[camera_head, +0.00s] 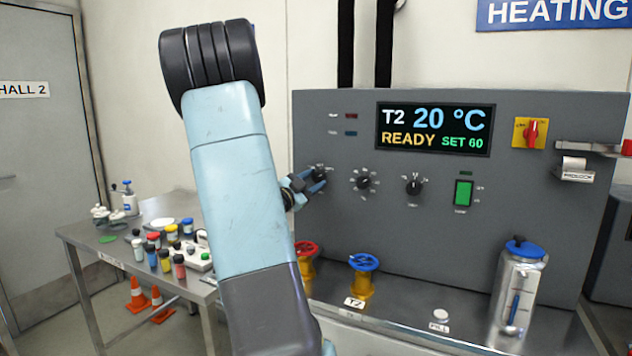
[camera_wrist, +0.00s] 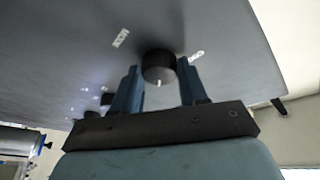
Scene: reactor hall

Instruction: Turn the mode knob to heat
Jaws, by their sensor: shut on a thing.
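The grey control panel (camera_head: 340,235) carries several black knobs in a row. The leftmost knob (camera_head: 319,173) is at my gripper (camera_head: 304,187), which reaches it from the left and partly hides it. In the wrist view the round black knob (camera_wrist: 158,65) sits between the two blue fingers of my gripper (camera_wrist: 160,88), which is shut on it. A short white mark shows on the knob's face, at its lower edge in that view.
Two more black knobs (camera_head: 363,180) and (camera_head: 414,185) and a green switch (camera_head: 463,193) lie to the right. The display (camera_head: 434,129) reads T2 20 °C, READY, SET 60. Red (camera_head: 305,248) and blue (camera_head: 363,262) valve wheels stand below. A flask (camera_head: 517,290) stands at right.

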